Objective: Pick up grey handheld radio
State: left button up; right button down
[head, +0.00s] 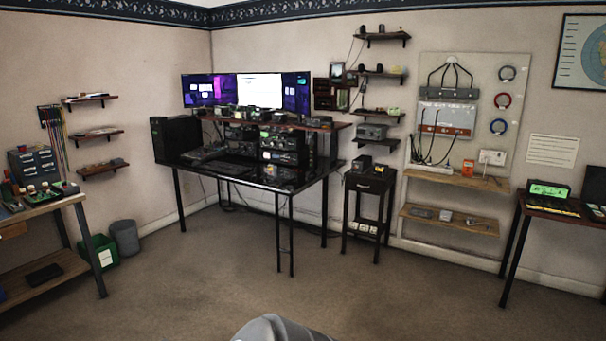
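I cannot make out a grey handheld radio for certain at this distance. Small dark upright items (361,163) stand on the narrow black side table (372,184), too small to identify. Several small grey and dark items (446,215) lie on the lower wooden wall shelf (484,226). Neither of my grippers shows in the head view. Only a grey rounded part, likely mine, shows at the bottom edge.
A black corner desk (300,183) holds monitors (259,90) and stacked radio gear. A workbench (50,204) stands at left, with a green bin (103,252) and grey bin (125,238) beside it. Another table (541,208) stands at right. The carpet in front is clear.

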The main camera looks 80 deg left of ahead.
aim_at(270, 168)
jog(key=u, duration=2.95)
jog(key=i+j+u, duration=0.2)
jog(key=i, duration=1.1)
jog(key=i+j+z, duration=0.15)
jog(key=i, duration=0.4)
jog(key=i+j, duration=0.1)
jog(key=i, duration=0.4)
jog(key=i+j+z, duration=0.15)
jog(key=i, duration=0.4)
